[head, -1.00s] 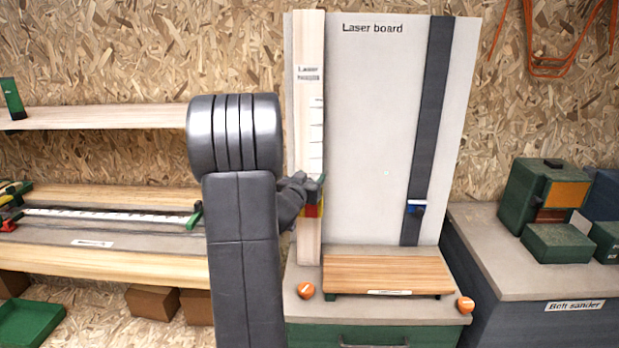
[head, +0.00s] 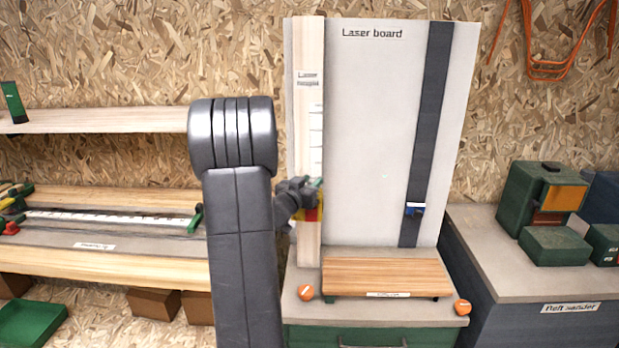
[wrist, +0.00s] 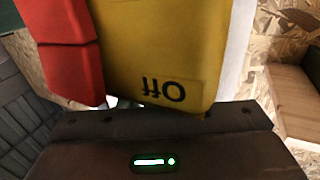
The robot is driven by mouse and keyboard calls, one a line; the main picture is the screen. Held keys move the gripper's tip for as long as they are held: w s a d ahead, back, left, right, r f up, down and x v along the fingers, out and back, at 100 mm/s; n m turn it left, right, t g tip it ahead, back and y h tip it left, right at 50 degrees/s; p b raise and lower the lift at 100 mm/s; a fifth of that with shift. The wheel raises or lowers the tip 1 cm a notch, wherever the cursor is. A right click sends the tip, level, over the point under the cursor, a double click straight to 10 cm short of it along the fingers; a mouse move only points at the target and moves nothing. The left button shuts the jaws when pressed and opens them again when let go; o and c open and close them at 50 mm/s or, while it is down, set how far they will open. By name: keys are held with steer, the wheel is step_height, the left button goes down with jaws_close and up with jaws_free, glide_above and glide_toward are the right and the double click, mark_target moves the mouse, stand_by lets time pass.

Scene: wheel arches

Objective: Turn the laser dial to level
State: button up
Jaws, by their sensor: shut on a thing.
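The laser (head: 312,215), a small red, yellow and green unit, sits on the pale wooden strip at the left of the laser board (head: 375,130). My gripper (head: 308,188) is at the laser, partly hidden behind my arm, and is shut on it. In the wrist view the laser's yellow body (wrist: 160,45) fills the upper middle, with an upside-down "Off" label (wrist: 164,92). A red part lies left of the yellow body. I cannot make out the dial or the fingertips there; a green light shows on the dark housing below.
A blue and white slider (head: 414,209) sits on the dark vertical strip at the right of the board.

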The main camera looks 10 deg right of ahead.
steer(key=shift+r+m+g+h+p, duration=0.3)
steer(key=shift+m+g+h+p, duration=0.55)
steer(key=shift+p, duration=0.3)
steer(key=g, duration=0.1)
steer(key=m+g+h+p, duration=0.2)
steer(key=shift+s+d+f+m+g, duration=0.15)
steer(key=shift+s+d+m+g, duration=0.05)
steer(key=shift+s+m+g, duration=0.05)
steer(key=m+g, duration=0.1)
steer(key=m+g+h+p, duration=0.1)
steer(key=g, duration=0.1)
steer(key=m+g+h, duration=0.1)
steer(key=g, duration=0.1)
steer(key=shift+s+d+f+p, duration=0.1)
steer(key=shift+s+f+p, duration=0.05)
steer(key=shift+s+p, duration=0.15)
steer(key=shift+s+m+g+h, duration=0.1)
steer(key=shift+m+g+h, duration=0.05)
steer(key=shift+m+g, duration=0.7)
steer(key=shift+s+m+g+h, duration=0.1)
steer(key=shift+m+g, duration=0.45)
steer(key=shift+g, duration=0.8)
steer(key=o, duration=1)
